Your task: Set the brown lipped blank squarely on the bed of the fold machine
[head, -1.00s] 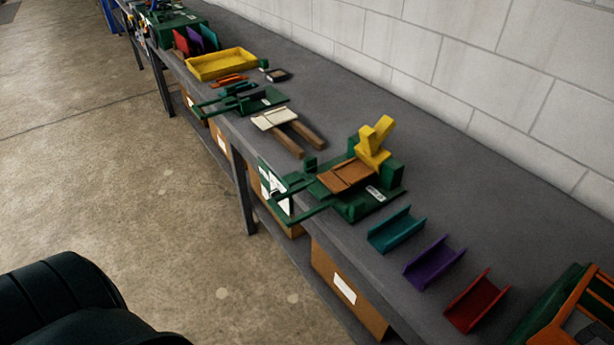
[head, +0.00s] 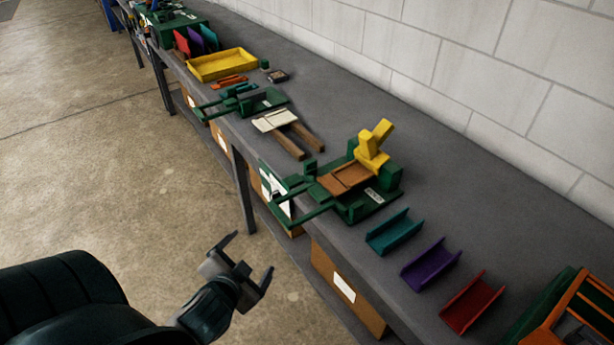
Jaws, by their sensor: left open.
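The brown lipped blank (head: 346,179) lies flat on the bed of the green fold machine (head: 368,207), in front of its yellow clamp-like part (head: 373,147). From this angle I cannot tell whether it sits fully square on the bed. My left gripper (head: 256,259) is open and empty, over the floor in front of the bench, well apart from the machine and the blank. My right gripper is not in view.
Teal (head: 393,232), purple (head: 430,264) and red (head: 470,302) channels stand in a row on the grey bench (head: 510,235). A cream sheet (head: 275,120) on two brown bars, a yellow tray (head: 222,65) and an orange-and-green machine (head: 570,315) stand along it. The floor is clear.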

